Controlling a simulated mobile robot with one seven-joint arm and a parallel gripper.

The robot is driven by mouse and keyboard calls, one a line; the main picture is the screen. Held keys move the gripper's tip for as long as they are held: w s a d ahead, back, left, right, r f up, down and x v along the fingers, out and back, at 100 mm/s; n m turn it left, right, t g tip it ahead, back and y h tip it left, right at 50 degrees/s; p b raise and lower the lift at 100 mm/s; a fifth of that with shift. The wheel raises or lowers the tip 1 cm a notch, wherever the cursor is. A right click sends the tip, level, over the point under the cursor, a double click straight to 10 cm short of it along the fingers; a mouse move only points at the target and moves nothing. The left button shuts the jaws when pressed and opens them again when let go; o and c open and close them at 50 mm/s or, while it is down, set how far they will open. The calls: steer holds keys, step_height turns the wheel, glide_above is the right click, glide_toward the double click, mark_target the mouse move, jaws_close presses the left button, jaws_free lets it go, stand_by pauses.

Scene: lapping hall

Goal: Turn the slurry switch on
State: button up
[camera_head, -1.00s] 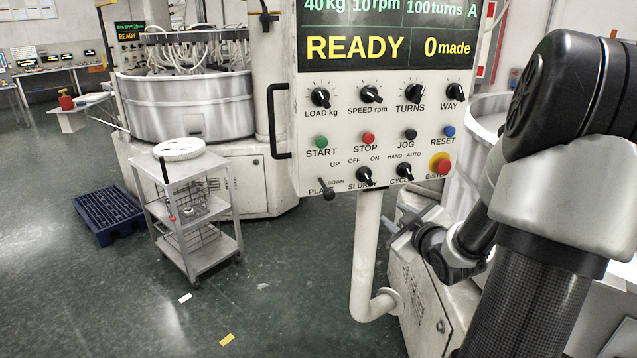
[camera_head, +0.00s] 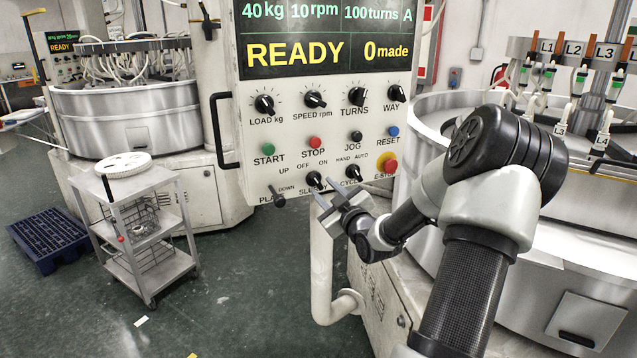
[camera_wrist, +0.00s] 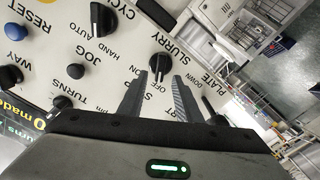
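The slurry switch (camera_head: 314,180) is a black knob in the bottom row of the control panel, under the OFF and ON marks. In the wrist view the same slurry switch (camera_wrist: 160,64) stands just beyond the fingertips, roughly between them. Its pale pointer line appears to point to the OFF label. My gripper (camera_head: 328,195) is in front of the panel, just below and right of the knob. In the wrist view my gripper (camera_wrist: 160,82) has its two fingers apart with nothing held. Whether a finger touches the knob I cannot tell.
The plate lever (camera_head: 278,197) is left of the switch and the cycle knob (camera_head: 353,174) is right. The red E-stop (camera_head: 387,162) is further right. The display (camera_head: 325,40) reads READY. A grey trolley (camera_head: 140,215) stands on the floor at left.

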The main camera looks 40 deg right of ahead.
mark_target(317, 182)
steer(key=shift+x, duration=2.3)
steer(key=shift+c, duration=0.2)
jaws_close()
